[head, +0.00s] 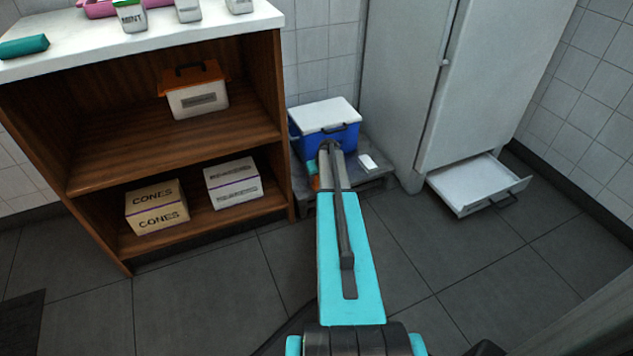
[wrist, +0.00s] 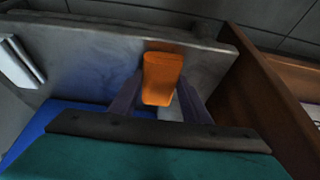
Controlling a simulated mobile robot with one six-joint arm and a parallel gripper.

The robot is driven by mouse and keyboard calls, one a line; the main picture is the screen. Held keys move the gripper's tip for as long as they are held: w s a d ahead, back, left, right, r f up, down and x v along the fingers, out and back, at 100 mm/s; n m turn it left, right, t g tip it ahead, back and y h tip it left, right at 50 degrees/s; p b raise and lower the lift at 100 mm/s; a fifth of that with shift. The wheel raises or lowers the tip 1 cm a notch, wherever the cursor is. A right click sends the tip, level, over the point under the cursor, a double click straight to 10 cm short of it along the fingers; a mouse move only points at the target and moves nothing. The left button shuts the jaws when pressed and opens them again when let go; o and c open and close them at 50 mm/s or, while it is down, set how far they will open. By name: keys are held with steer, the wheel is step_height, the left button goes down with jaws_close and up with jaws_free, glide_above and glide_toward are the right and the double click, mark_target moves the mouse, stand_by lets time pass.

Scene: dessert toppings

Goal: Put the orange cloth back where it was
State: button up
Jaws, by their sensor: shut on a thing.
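The orange cloth (wrist: 162,76) is between the two dark fingers of my gripper (wrist: 161,92) in the wrist view. My gripper is shut on it. The cloth lies over the low grey platform (wrist: 85,58); I cannot tell whether it touches it. My arm hides most of the gripper there.
A blue cooler (head: 310,142) with a white lid stands on the platform. A small white item (head: 368,162) lies right of it. The wooden shelf (head: 284,150) rises close on the left. A grey cabinet (head: 402,95) and an open low drawer (head: 470,186) are right.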

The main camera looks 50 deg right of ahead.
steer(key=shift+f, duration=0.1)
steer(key=o, duration=1)
steer(key=p+v, duration=0.4)
steer(key=v, duration=0.8)
stand_by(0.4)
